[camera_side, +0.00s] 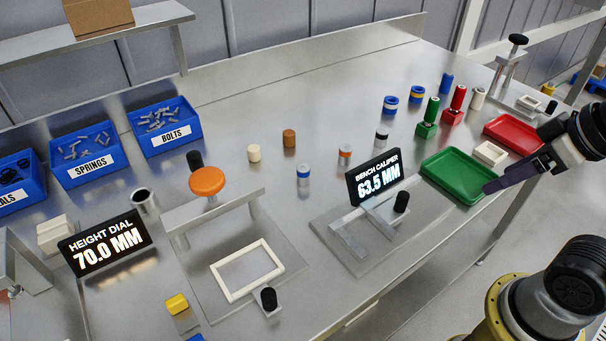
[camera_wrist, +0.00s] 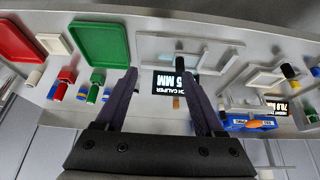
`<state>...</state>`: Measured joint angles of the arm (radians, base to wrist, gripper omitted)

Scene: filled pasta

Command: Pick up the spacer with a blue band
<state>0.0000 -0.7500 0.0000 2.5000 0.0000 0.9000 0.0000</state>
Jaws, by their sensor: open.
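A short pale spacer with a blue band (camera_side: 303,174) stands upright on the bench in the side view, left of the bench caliper display. Near it are a pale spacer with an orange band (camera_side: 345,154) and a pale one with a dark band (camera_side: 382,136). Farther back stand blue-and-white (camera_side: 390,104) and blue-and-yellow (camera_side: 416,94) cylinders. My gripper (camera_side: 488,188) is at the right, by the green tray's near right corner, well away from the blue-banded spacer. In the wrist view my gripper (camera_wrist: 162,80) is open, with nothing seen held; I cannot pick out the blue-banded spacer there.
The bench caliper (camera_side: 372,225) with its display and the green tray (camera_side: 470,174) lie between my gripper and the spacer. The press with an orange knob (camera_side: 207,181) stands left of the spacer. A red tray (camera_side: 515,133) and red and green stamps are at the back right.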

